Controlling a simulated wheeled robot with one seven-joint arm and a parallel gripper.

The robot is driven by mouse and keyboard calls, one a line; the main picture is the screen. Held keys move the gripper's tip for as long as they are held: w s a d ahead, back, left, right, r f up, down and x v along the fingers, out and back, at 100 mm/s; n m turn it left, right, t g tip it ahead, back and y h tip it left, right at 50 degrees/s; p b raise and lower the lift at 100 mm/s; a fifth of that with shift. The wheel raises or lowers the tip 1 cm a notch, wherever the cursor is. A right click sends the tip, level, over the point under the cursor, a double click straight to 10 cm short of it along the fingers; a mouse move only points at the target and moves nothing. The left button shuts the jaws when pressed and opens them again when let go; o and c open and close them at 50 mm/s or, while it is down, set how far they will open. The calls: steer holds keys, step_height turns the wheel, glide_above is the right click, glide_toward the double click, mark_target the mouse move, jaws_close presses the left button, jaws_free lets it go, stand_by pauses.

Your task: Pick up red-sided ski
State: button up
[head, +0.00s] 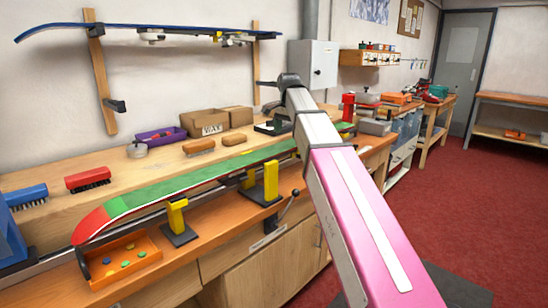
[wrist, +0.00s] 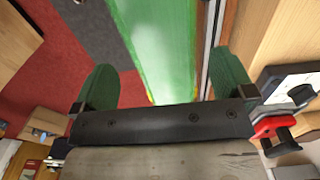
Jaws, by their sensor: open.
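The red-sided ski (head: 190,179) has a green top and a red edge and upturned tip. In the head view it lies lengthwise along the bench on yellow supports (head: 271,181), its far part partly hidden behind my arm. In the wrist view the ski's green surface (wrist: 168,30) runs between the two green fingers of my gripper (wrist: 164,72). The fingers are spread apart, with visible gaps beside the ski. I cannot tell whether either finger touches it. In the head view my arm hides the gripper.
An orange tray (head: 149,268) with small coloured pieces sits under the ski tip. Red (head: 88,179) and blue (head: 26,197) brushes, cardboard boxes (head: 204,123) and a purple bin (head: 161,138) stand behind. A blue ski (head: 150,29) hangs on the wall. Red floor (head: 470,210) is open at right.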

mark_target(288, 144)
step_height(288, 144, down, 9)
steer(key=shift+w+d+f, duration=0.1)
steer(key=c, duration=1)
